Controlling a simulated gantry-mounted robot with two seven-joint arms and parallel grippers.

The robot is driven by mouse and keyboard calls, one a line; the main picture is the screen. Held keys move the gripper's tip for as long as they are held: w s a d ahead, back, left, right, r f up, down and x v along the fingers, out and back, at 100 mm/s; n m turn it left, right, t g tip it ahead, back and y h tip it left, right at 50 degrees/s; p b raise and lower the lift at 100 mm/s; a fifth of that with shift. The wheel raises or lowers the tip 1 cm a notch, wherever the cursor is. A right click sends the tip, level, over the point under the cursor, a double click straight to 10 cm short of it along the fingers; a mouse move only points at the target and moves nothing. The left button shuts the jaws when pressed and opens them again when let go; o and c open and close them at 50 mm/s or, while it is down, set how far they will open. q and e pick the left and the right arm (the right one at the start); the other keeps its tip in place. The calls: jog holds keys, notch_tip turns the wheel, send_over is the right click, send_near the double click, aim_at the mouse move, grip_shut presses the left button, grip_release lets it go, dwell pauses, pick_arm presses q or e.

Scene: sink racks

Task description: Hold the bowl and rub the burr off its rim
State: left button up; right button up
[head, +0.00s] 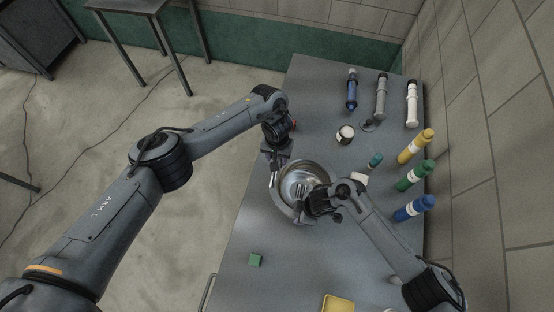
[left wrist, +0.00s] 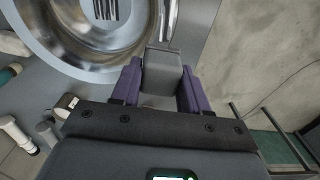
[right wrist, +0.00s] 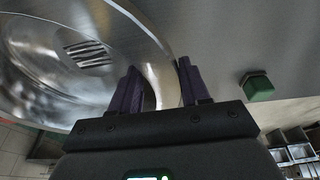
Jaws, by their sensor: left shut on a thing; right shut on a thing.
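A shiny steel bowl (head: 312,172) sits on the grey worktop between my grippers. Its inside and broad rim show in the left wrist view (left wrist: 75,50) and the right wrist view (right wrist: 100,70). My left gripper (head: 273,165) is at the bowl's left side. Its purple fingers (left wrist: 160,85) are shut on a grey block (left wrist: 161,72), which lies against the bowl's edge beside a shiny metal strip (left wrist: 169,20). My right gripper (head: 310,205) is at the bowl's near side, its fingers (right wrist: 157,88) around the curved rim. I cannot make out a burr.
A green block (head: 254,260) and a yellow item (head: 338,303) lie on the near worktop. Several bottles line the wall side, including a yellow one (head: 415,146).

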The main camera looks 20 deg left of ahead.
pick_arm(q)
jog(key=shift+r, duration=1.6)
pick_arm(e)
jog(key=shift+s+f, duration=0.1)
jog(key=shift+s, duration=0.05)
pick_arm(q)
jog(key=shift+s, duration=0.1)
pick_arm(e)
jog(key=o, duration=1.1)
jog(key=shift+c, duration=0.2)
jog(key=shift+r, duration=0.2)
